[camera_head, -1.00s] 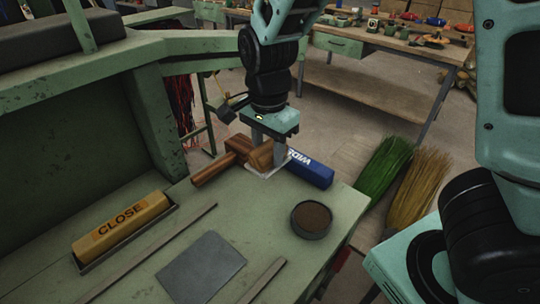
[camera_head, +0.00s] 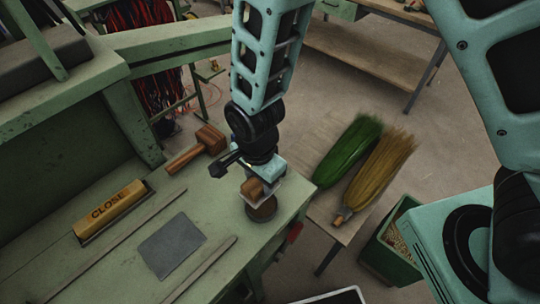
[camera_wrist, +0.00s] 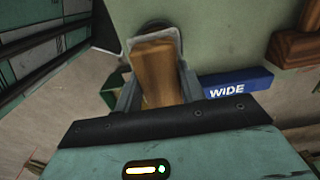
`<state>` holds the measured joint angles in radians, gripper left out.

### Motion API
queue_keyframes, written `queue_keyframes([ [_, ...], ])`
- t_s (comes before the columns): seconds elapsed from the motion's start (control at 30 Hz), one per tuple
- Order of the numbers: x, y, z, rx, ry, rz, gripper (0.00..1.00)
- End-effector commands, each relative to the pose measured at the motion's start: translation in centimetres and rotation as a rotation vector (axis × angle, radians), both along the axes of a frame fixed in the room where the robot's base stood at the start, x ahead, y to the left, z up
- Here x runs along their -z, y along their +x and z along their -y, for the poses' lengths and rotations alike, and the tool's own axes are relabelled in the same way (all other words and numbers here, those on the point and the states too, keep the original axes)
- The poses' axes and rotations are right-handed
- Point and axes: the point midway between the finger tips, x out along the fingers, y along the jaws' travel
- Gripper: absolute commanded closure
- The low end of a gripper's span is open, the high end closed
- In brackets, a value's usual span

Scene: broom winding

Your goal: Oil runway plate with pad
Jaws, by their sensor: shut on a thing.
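My gripper (camera_head: 258,182) is shut on the pad (camera_head: 252,188), a wooden block with a pale pad under it. In the wrist view the wooden grip (camera_wrist: 156,72) sits between both fingers, with a white edge of the pad beyond it. The pad is directly over the round dark dish (camera_head: 262,212) near the bench's right edge; I cannot tell whether it touches the contents. The dish is partly hidden by the pad. The runway plate (camera_head: 172,246), which I take to be the flat grey plate, lies on the bench to the left, in front of the dish.
A yellow CLOSE block (camera_head: 110,208) lies in a tray at left. A wooden mallet (camera_head: 208,139) lies behind. The blue WIDE block (camera_wrist: 235,88) shows in the wrist view. Thin strips (camera_head: 200,270) flank the plate. Green (camera_head: 348,150) and tan bristle bundles lie at right.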

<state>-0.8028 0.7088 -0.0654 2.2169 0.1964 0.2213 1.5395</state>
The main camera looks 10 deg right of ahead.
Motion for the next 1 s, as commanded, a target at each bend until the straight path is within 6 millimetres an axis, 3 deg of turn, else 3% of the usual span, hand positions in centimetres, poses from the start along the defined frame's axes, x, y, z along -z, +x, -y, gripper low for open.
queue_keyframes([
  [0.27,1.3,-0.2,-0.2,-0.002,-0.001,0.001,0.79],
  [0.7,5.6,-0.2,-0.2,-0.001,0.000,0.000,0.79],
  [1.0,6.1,-0.2,-0.2,-0.001,0.000,0.000,0.79],
])
